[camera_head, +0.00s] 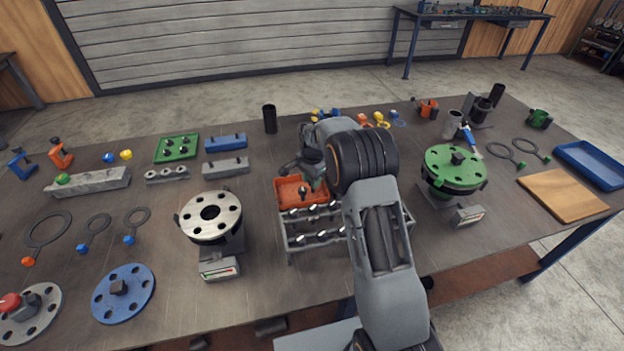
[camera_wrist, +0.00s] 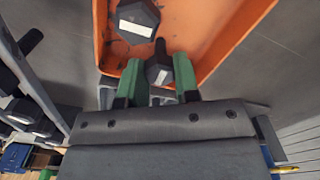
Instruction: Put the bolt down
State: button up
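My gripper (camera_wrist: 159,80) has green fingertips. They sit one on each side of a dark hex-headed bolt (camera_wrist: 159,68) and appear to touch its head. The bolt is at the near edge of an orange tray (camera_wrist: 215,42); whether it rests on the tray floor is not clear. A second, larger-looking dark hex bolt (camera_wrist: 137,18) lies in the tray beyond it. In the head view the gripper (camera_head: 313,182) is low over the orange tray (camera_head: 287,199), partly hidden by my arm.
A grey rack (camera_head: 290,240) with rows of bolts stands in front of the tray. A flanged pipe (camera_head: 210,217) is to the left, and a green flange (camera_head: 453,167) to the right. Grey and blue blocks (camera_head: 226,142) and a black cylinder (camera_head: 270,119) stand behind.

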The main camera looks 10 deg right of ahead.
jog(key=o, duration=0.5)
jog(key=shift+c, duration=0.2)
jog(key=s+r+n, duration=0.1)
jog(key=s+r, duration=0.2)
jog(key=r, duration=0.5)
jog(key=s+r+n, duration=0.1)
jog(key=s+r, duration=0.1)
jog(key=r, duration=0.7)
jog(key=s+f+n+t, duration=0.1)
jog(key=s+n+t, duration=0.3)
jog(key=s+n, duration=0.6)
jog(key=shift+s+f, duration=0.2)
jog(key=shift+s, duration=7.1)
